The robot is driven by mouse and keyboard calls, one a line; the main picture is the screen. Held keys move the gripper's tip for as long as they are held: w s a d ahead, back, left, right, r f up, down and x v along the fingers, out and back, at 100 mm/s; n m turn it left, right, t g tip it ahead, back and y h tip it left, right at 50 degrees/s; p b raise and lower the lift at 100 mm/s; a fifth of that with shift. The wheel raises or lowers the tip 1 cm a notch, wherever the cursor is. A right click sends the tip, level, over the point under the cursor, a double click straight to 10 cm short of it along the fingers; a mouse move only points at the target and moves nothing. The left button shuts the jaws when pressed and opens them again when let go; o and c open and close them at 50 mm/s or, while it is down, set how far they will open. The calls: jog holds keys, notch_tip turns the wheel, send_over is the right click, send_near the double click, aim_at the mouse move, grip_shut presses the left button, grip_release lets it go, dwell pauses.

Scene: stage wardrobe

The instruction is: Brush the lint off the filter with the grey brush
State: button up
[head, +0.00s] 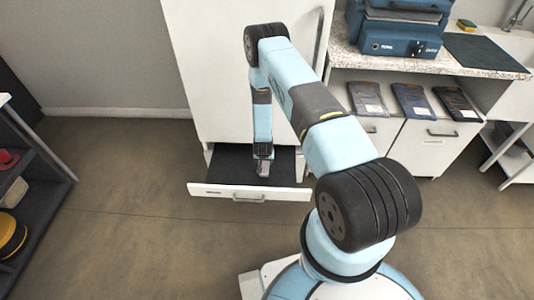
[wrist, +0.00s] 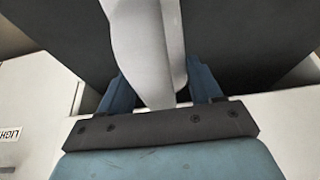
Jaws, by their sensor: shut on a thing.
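My gripper (head: 264,156) reaches down into the open drawer (head: 249,195) of the tall white cabinet. In the wrist view its two blue fingers (wrist: 162,85) are shut on a smooth pale grey piece, which I take to be the grey brush (wrist: 150,45). The lower end of the grey brush (head: 263,170) shows just below the fingers in the head view, over the drawer's dark inside. Its bristles cannot be made out. I cannot make out a separate filter or any lint; the arm and gripper hide part of the drawer.
The tall white cabinet (head: 210,70) stands behind the drawer. A speckled counter (head: 350,62) at right carries a blue machine (head: 395,40) and a dark mat (head: 485,52). A dark shelf (head: 45,190) stands at left. The floor between is clear.

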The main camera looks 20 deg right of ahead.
jog(key=shift+d+r, duration=0.55)
jog(key=shift+r, duration=0.2)
jog(key=shift+s+r, duration=0.1)
jog(key=shift+r, duration=1.9)
